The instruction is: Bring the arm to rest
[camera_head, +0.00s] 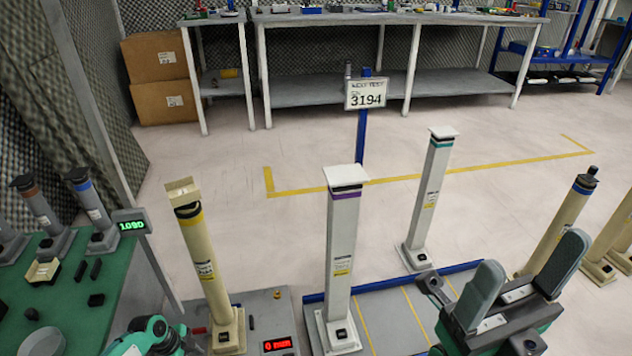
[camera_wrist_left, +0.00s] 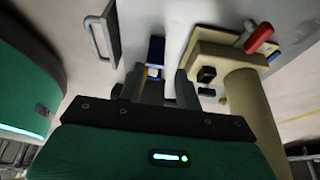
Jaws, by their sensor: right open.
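My right gripper (camera_head: 530,262) is at the lower right of the head view. Its two padded fingers stand wide apart with nothing between them. Part of my left arm (camera_head: 150,338) shows at the bottom left of the head view, beside the green table; its fingers are not visible there. In the left wrist view my left gripper (camera_wrist_left: 158,88) has its two dark fingers apart, and no held object shows between them. A blue part (camera_wrist_left: 155,50) shows beyond the gap. A cream post (camera_wrist_left: 250,105) with a wide foot is close to the right of the fingers.
A cream post (camera_head: 205,270) stands on a grey platform beside my left arm. A white post with a purple band (camera_head: 341,250) and one with a teal band (camera_head: 428,200) stand mid-floor. Another cream post (camera_head: 560,225) rises behind my right gripper. The green table (camera_head: 125,285) is left.

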